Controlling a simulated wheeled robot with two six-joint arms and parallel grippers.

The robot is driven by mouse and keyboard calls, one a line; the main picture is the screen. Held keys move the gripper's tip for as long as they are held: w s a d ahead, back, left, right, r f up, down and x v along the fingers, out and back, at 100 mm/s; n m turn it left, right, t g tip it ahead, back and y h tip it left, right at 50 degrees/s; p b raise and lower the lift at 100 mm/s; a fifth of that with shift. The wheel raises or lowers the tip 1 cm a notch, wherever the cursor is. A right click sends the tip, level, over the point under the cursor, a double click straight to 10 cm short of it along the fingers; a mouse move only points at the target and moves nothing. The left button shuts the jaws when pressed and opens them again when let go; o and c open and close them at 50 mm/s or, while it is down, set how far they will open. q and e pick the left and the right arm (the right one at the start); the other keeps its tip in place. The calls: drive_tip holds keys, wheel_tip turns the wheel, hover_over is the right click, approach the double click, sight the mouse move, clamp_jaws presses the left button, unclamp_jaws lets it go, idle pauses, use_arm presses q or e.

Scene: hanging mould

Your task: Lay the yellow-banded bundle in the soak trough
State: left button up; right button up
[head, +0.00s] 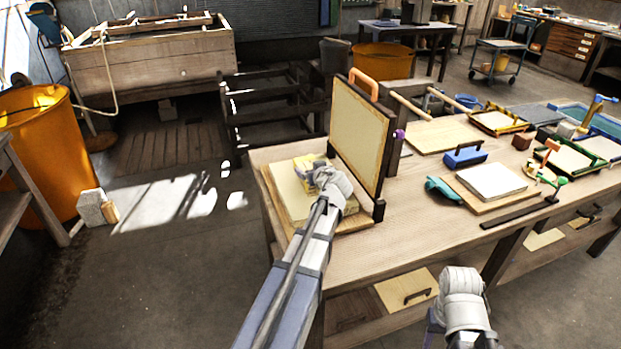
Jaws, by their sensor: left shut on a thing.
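The yellow-banded bundle (305,162) is a small pale block with yellow on it, at the left end of the workbench above a pale stack. My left gripper (322,172) is shut on it; the wrist hides part of the bundle and the fingers. I cannot tell whether the bundle still touches the stack. A long wooden trough (150,72) with a hose over its side stands at the back left, well away from the bench; it looks like the soak trough. My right gripper (464,278) is low in front of the bench, its fingers hidden.
An upright framed panel (358,138) with an orange handle stands just right of my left gripper. The workbench (415,235) also holds a blue block, a white sheet on a board and several trays. An orange barrel (40,150) stands at far left. Floor between bench and trough is partly clear, with a dark rack (270,105).

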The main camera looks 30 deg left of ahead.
use_arm(q)
drive_tip(key=shift+f, duration=0.6)
drive_tip(key=shift+r, duration=0.15)
use_arm(e)
drive_tip(key=shift+f, duration=0.5)
drive_tip(key=shift+f, duration=0.1)
use_arm(q)
drive_tip(key=o, duration=1.2)
drive_tip(key=shift+o, duration=0.2)
